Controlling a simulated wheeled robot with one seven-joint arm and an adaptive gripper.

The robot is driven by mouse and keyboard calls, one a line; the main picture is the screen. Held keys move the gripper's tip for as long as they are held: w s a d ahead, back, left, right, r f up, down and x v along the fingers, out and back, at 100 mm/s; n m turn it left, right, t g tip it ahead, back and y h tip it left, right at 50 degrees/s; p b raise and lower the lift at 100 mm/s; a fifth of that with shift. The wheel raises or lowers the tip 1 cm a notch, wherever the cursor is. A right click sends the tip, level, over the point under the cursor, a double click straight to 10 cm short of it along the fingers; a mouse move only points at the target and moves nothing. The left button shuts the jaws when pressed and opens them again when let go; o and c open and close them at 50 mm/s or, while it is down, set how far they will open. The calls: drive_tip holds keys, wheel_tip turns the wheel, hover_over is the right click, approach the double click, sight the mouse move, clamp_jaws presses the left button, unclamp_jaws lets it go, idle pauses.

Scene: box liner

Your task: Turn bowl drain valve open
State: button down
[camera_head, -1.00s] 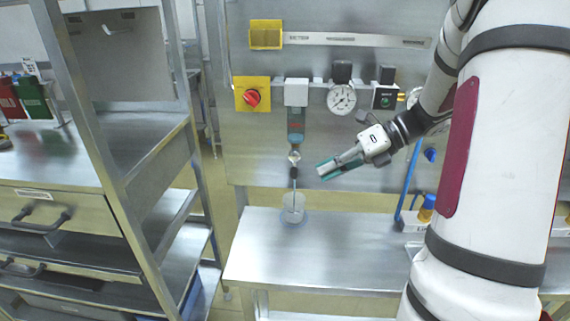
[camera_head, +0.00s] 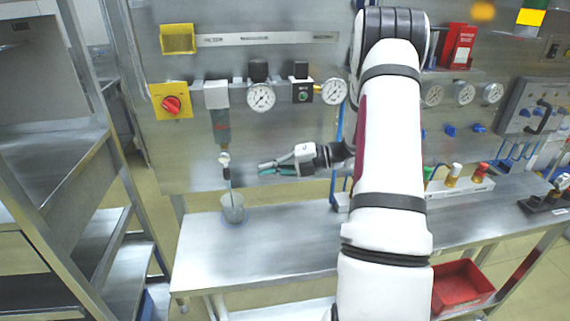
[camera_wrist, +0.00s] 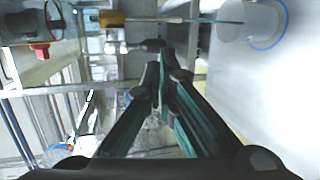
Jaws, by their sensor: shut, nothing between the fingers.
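The clear greenish filter bowl (camera_head: 220,126) hangs under a grey regulator head on the back panel. At its lower end is the small drain valve (camera_head: 224,159), pale with a dark part below. A thin tube runs from it down into a clear cup (camera_head: 232,209) on the bench. My gripper (camera_head: 262,168) is shut and empty, just right of the valve and apart from it, pointing left. In the wrist view the fingertips (camera_wrist: 162,72) meet below the tube (camera_wrist: 190,20), and the cup (camera_wrist: 250,20) is at upper right. I cannot tell the valve's position.
A red knob on a yellow plate (camera_head: 172,105) and a gauge (camera_head: 260,97) flank the bowl's head. A metal rack (camera_head: 60,160) stands at left. The bench (camera_head: 270,245) is clear around the cup. Colored fittings (camera_head: 455,175) and a red bin (camera_head: 462,286) are at right.

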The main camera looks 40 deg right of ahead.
sight(226, 164)
drive_tip(key=p+x, duration=0.1)
drive_tip(key=x, duration=0.5)
drive_tip(key=shift+a+f, duration=0.1)
drive_tip(key=shift+w+a+f+t+y+b, duration=0.45)
drive_tip(key=shift+a+f+y+b, duration=0.15)
drive_tip(key=shift+b, duration=0.25)
